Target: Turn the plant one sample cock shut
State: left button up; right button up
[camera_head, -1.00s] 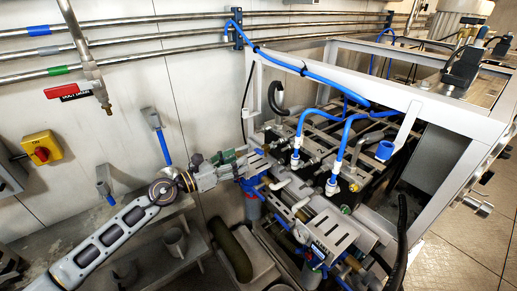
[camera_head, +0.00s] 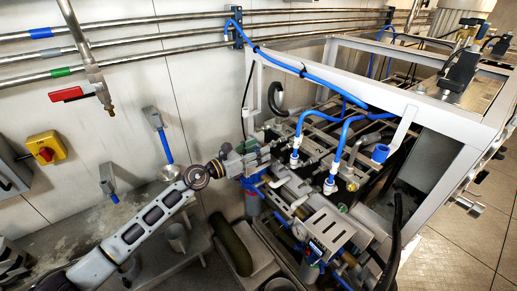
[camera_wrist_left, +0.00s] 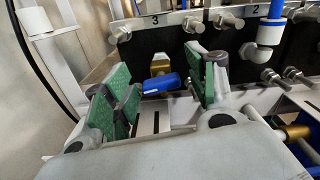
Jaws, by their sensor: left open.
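A small brass cock (camera_wrist_left: 160,64) with a blue lever (camera_wrist_left: 162,83) sits in front of the dark numbered panel in the left wrist view. I take it for a sample cock, but no label on it shows. My left gripper (camera_wrist_left: 165,88) is open, with green-padded fingers to the left and right of the blue lever. I cannot tell whether either finger touches it. In the head view my left gripper (camera_head: 246,160) is at the left end of the framed machine, and the cock is hidden there. My right gripper is not in view.
The white machine frame (camera_head: 440,115) encloses blue hoses and pipework close to the gripper. A blue hose fitting (camera_wrist_left: 270,32) stands to the right in the wrist view. A red-handled valve (camera_head: 66,94) and a yellow switch box (camera_head: 46,147) are on the left wall.

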pick_arm(q)
jog(key=shift+w+d, duration=0.2)
jog(key=shift+d, duration=0.1)
jog(key=shift+c, duration=0.2)
jog(key=c, duration=1)
jog(key=shift+m+b, duration=0.55)
jog(key=shift+m, duration=0.45)
jog(key=o, duration=1)
jog(key=shift+o, duration=0.2)
jog(key=v, duration=1.2)
